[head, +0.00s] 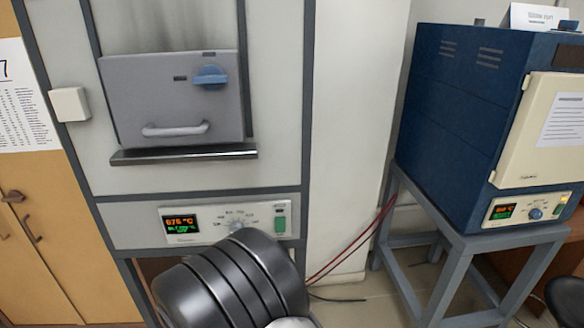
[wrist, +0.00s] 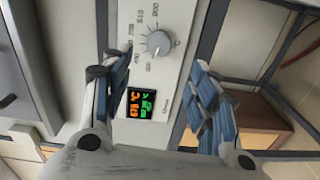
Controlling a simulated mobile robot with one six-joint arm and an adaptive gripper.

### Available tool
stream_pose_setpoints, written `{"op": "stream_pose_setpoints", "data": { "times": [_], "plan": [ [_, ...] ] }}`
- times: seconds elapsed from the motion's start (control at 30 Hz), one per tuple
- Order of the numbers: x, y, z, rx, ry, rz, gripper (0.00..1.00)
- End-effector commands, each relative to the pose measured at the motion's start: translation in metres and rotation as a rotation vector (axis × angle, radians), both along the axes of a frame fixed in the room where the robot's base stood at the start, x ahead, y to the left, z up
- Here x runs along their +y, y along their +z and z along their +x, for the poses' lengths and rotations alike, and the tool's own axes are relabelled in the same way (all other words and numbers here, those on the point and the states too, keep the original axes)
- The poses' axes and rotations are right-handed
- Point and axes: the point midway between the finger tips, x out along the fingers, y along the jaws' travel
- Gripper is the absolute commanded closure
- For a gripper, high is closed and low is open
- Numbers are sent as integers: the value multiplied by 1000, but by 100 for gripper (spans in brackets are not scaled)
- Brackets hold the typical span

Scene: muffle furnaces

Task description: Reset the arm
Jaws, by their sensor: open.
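My gripper (wrist: 155,72) is open and empty in the wrist view, its two blue-padded fingers spread on either side of the furnace's control panel (wrist: 165,45). Between the fingers the panel's lit display (wrist: 140,104) and round grey knob (wrist: 157,43) show; no contact with them is visible. In the head view, dark rounded links of my arm rise at the bottom centre in front of the grey furnace (head: 275,100), just below its panel (head: 180,225). The gripper itself cannot be made out in the head view.
The grey furnace's door (head: 170,105) is shut above a narrow ledge (head: 185,154). A blue furnace (head: 460,120) with a shut cream door stands at right on a grey metal stand (head: 450,240). Red cables (head: 350,245) hang between them. A wooden cabinet (head: 40,230) is at left.

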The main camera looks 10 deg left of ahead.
Motion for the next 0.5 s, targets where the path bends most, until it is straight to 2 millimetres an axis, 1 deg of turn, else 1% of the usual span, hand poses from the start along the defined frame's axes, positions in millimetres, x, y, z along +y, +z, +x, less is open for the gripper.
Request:
{"op": "stream_pose_setpoints", "data": {
  "times": [0.03, 0.07, 0.17, 0.27, 0.37, 0.47, 0.5],
  "plan": [
    [-5, 8, 7, 26, -6, 37, 46],
    [-8, 12, 11, 52, -7, 65, 46],
    [-26, 31, 26, 178, -17, 205, 46],
    [-52, 54, 35, 337, -34, 371, 46],
    [-82, 75, 31, 492, -67, 522, 46],
    [-117, 95, 16, 636, -120, 653, 46],
    [-132, 101, 7, 690, -148, 702, 46]
  ]
}}
